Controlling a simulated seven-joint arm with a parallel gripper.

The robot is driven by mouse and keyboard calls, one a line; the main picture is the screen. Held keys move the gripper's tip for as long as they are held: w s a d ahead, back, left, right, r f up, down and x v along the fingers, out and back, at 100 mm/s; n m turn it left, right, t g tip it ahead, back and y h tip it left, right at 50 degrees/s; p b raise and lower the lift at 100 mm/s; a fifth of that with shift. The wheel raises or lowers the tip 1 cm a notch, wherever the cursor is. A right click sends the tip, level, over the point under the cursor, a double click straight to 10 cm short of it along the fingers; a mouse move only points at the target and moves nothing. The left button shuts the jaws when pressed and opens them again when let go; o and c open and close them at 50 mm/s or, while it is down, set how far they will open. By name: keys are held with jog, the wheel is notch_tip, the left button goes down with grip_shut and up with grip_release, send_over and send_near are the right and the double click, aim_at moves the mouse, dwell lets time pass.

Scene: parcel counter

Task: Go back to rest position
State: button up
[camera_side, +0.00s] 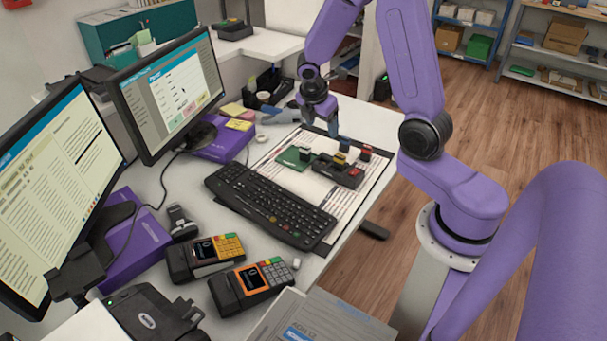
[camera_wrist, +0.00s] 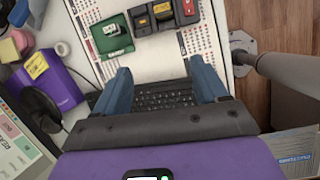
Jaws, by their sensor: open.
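My gripper (camera_wrist: 164,92) is open, with its two blue fingers spread and nothing between them in the wrist view. In the side view my gripper (camera_side: 333,128) hangs above the far part of the counter, over the printed sheet (camera_side: 272,172). A green pad (camera_side: 292,158) and a dark tray (camera_side: 337,172) lie on the sheet. Small blocks stand on them, among them a red one (camera_side: 366,152). In the wrist view the green pad (camera_wrist: 104,45) and the dark tray (camera_wrist: 150,43) lie beyond the fingertips.
A black keyboard (camera_side: 268,205) lies in front of the sheet. Two card terminals (camera_side: 252,286), two monitors (camera_side: 170,90) and purple boxes (camera_side: 222,142) crowd the left side. A grey box (camera_side: 325,322) is at the near edge. Shelves (camera_side: 562,50) stand at the back right beyond open floor.

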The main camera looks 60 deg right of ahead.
jog(key=s+a+r+m+t+y, duration=0.15)
jog(key=s+a+r, duration=0.25)
jog(key=s+a, duration=0.4)
jog(key=s+a+r+m+g+y, duration=0.1)
jog(key=s+a+r+m+y, duration=0.15)
jog(key=s+a, duration=0.6)
jog(key=s+a+r, duration=0.2)
jog(key=s+a, duration=0.2)
jog(key=s, duration=0.4)
jog(key=shift+r+y, duration=0.2)
jog(key=shift+y, duration=0.2)
